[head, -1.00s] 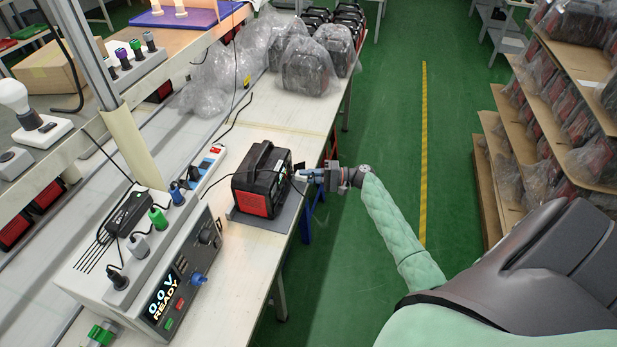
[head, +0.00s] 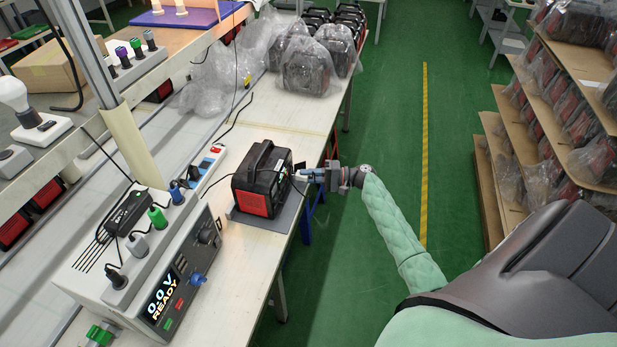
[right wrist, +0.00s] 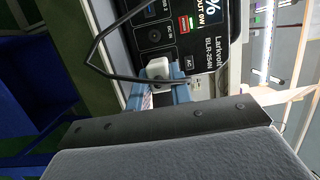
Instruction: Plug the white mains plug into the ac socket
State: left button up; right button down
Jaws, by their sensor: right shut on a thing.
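The power station (head: 262,180), a black box with red side panels and a top handle, stands on a grey mat (head: 270,218) near the bench edge. Its front panel (right wrist: 185,30), with a lit display and labels, faces my right gripper. My right gripper (head: 305,176) is shut on the white mains plug (right wrist: 158,68), which is close against the lower part of the panel. A dark cable loops from the plug in the right wrist view. The ac socket is hidden or too small to make out, so I cannot tell whether the plug is in it. My left gripper is not in view.
A tester (head: 150,260) reading "0.0 V READY" stands left of the power station, with several plugs along its top. Bagged units (head: 306,65) stand at the far bench end. The green floor (head: 385,110) to the right is clear.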

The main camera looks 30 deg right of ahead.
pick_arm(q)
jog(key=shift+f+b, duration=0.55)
pick_arm(e)
jog(key=shift+w+a, duration=0.5)
jog(key=shift+w, duration=0.1)
dwell(0.8)
jog(key=c, duration=1.2)
grip_release()
jog(key=shift+o, duration=0.2)
